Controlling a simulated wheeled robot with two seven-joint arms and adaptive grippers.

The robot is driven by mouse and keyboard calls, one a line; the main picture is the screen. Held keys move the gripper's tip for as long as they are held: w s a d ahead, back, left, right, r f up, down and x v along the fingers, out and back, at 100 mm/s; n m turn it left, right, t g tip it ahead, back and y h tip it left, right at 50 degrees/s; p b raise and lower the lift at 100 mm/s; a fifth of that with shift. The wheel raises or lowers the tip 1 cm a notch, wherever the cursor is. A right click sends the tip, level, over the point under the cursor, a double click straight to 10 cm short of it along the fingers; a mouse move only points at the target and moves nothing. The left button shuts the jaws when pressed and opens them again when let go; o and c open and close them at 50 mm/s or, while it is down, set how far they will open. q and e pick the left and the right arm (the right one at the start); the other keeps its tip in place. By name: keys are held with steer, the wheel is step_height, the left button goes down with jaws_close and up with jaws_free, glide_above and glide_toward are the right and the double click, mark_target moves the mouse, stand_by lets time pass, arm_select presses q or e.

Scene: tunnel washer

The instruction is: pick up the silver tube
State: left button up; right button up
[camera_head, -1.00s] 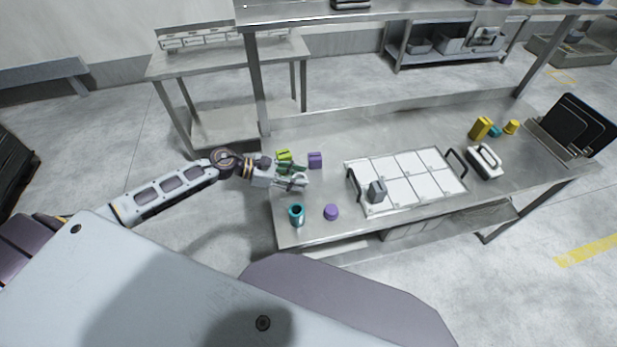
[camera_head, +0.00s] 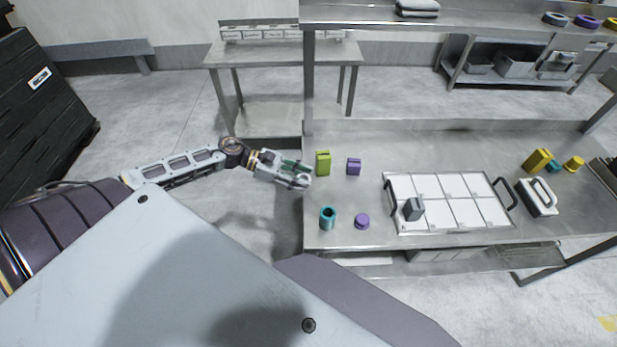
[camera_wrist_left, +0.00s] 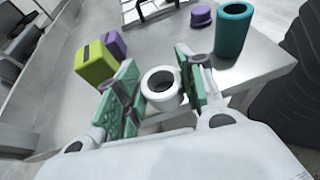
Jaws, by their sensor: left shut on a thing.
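My left gripper (camera_head: 304,176) is at the left edge of the steel table, beside the green block. In the left wrist view its green-padded fingers (camera_wrist_left: 160,88) are shut on the silver tube (camera_wrist_left: 162,86), a short pale ring-ended cylinder with its open end facing the camera. The tube is between the fingertips; its lower part is hidden in the wrist view, and in the head view it is too small to make out clearly. My right gripper is not in view.
The steel table (camera_head: 440,140) holds a green block (camera_head: 323,163), a purple block (camera_head: 353,167), a teal cup (camera_head: 327,217) and a purple cylinder (camera_head: 362,221) near the gripper. A white-panelled tray (camera_head: 470,195) carries a grey block (camera_head: 413,208). Overhead stands a shelf (camera_head: 480,18).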

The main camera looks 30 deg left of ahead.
arm_select(q)
steer(key=shift+s+a, duration=0.15)
steer(key=shift+a, duration=0.2)
